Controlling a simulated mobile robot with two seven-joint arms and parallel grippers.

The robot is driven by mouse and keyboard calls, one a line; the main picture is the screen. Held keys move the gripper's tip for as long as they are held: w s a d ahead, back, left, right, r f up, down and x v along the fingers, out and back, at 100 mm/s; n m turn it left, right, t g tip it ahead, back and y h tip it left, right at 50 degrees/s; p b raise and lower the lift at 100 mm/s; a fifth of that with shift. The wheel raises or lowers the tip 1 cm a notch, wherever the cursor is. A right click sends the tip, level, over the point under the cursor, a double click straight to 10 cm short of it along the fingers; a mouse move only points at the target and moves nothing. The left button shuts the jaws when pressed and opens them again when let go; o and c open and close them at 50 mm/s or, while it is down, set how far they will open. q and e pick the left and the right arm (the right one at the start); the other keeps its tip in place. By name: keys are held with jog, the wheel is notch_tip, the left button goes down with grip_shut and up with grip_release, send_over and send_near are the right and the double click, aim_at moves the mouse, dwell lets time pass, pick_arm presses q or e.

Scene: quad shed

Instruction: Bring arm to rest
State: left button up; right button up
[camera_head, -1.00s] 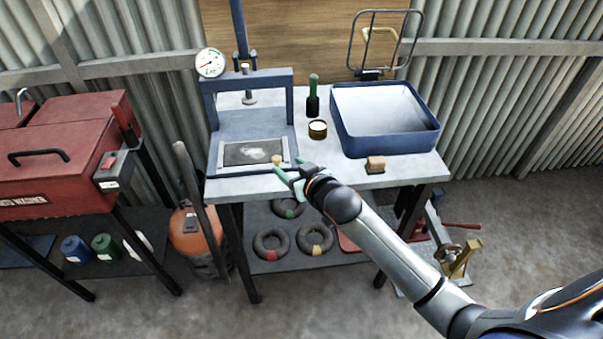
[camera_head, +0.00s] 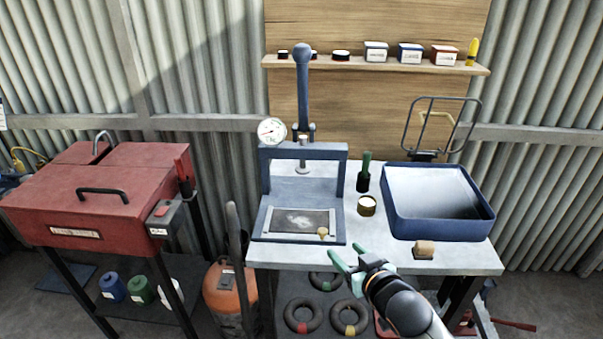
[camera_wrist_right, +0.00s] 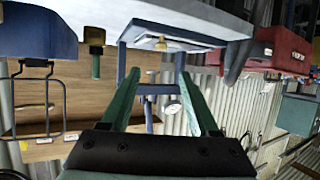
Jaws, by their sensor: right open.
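My right gripper (camera_head: 345,262) is in the head view at the front edge of the white-topped bench (camera_head: 470,258), its green fingers apart with nothing between them. In the right wrist view the two green fingers (camera_wrist_right: 160,98) are also spread and empty. The blue press (camera_head: 352,172) with its dial gauge (camera_head: 271,130) stands beyond the fingertips. A small yellowish knob (camera_head: 322,232) sits at the right front of the press's plate (camera_head: 300,221). My left gripper is not in view.
A blue tray (camera_head: 488,225), a wooden-topped block (camera_head: 424,247), a round tin (camera_head: 366,206) and a green-handled brush (camera_head: 364,170) stand on the bench. A red chest (camera_head: 90,215) and an orange cylinder (camera_head: 222,300) are to the left. Rings (camera_head: 303,317) lie on the shelf below.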

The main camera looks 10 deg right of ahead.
jog(key=s+a+f+g, duration=0.1)
jog(key=s+f+g, duration=0.1)
jog(key=s+f, duration=0.8)
jog(key=s+a+f+g+y, duration=0.1)
jog(key=s+a+f+g, duration=0.1)
jog(key=s+f, duration=0.9)
jog(key=shift+s+a+n, duration=0.2)
jog(key=shift+s+n, duration=0.2)
jog(key=shift+s, duration=0.25)
jog(key=shift+d, duration=0.1)
